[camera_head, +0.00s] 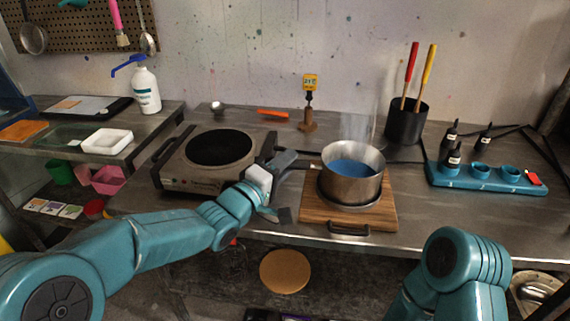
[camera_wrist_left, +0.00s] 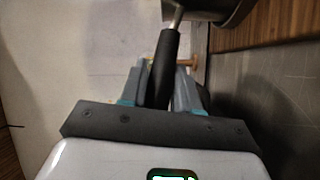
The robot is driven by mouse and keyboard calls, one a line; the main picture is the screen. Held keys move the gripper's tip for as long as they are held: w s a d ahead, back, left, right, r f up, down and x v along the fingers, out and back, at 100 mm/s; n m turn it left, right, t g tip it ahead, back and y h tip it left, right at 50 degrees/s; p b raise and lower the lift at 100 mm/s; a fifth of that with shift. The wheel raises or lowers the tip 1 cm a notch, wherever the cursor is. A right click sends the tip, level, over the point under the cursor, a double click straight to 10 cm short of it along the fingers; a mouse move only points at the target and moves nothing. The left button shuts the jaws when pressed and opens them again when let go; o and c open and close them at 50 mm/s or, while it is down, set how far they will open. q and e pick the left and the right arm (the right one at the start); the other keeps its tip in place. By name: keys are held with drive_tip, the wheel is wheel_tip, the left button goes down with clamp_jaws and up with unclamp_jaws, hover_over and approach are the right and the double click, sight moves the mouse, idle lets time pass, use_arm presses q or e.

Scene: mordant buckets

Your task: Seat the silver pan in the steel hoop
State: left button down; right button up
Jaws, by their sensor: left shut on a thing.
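The silver pan (camera_head: 352,188) holds blue liquid and steams above the wooden board (camera_head: 382,216). Its dark handle (camera_wrist_left: 165,62) points left, toward my left gripper (camera_head: 292,162). My left gripper (camera_wrist_left: 162,82) is shut on this handle, with one finger on each side. The pan's side also shows at the top of the left wrist view (camera_wrist_left: 222,10). The steel hoop (camera_head: 349,207) shows only as a thin rim around the pan's base; the pan hides the rest. I cannot tell whether the base is fully down inside it. My right gripper is out of view.
A hot plate (camera_head: 176,178) stands left of the board. A dark pot with red and yellow sticks (camera_head: 405,125) is behind right, and a blue tray (camera_head: 440,181) with small bottles and cups is at right.

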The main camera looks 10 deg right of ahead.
use_arm(q)
drive_tip(key=c, duration=0.8)
unclamp_jaws()
drive_tip(key=shift+r, duration=0.25)
drive_tip(key=shift+o, duration=0.3)
drive_tip(key=shift+f, duration=0.35)
drive_tip(key=r+b+v, duration=0.1)
drive_tip(key=v, duration=1.5)
drive_tip(key=shift+s+f, duration=0.2)
drive_tip(key=shift+f, duration=0.05)
drive_tip(key=shift+a, duration=0.1)
